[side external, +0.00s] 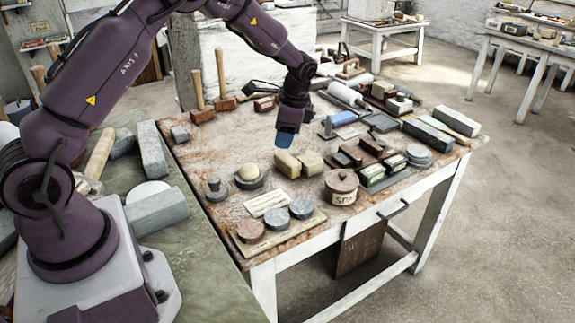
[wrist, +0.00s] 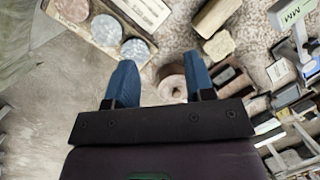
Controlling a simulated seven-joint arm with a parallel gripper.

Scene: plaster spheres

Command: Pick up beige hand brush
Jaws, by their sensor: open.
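I cannot pick out a beige hand brush with certainty. Two beige, block-like pieces lie side by side near the middle of the table in the side view: a left one (side external: 287,164) and a right one (side external: 311,163). Beige pieces also show at the top of the wrist view, one longer (wrist: 214,16) and one shorter (wrist: 218,46). My gripper (side external: 284,139) has blue fingers and hangs just above and behind the left piece in the side view. In the wrist view my gripper (wrist: 160,60) has its fingers wide apart, with nothing held between them.
A lidded brown pot (side external: 341,188) stands right of the beige pieces; it shows between the fingers in the wrist view (wrist: 172,82). A board with round discs (side external: 275,236) lies at the front. Dark blocks (side external: 368,149) crowd the right. The table's left middle is fairly clear.

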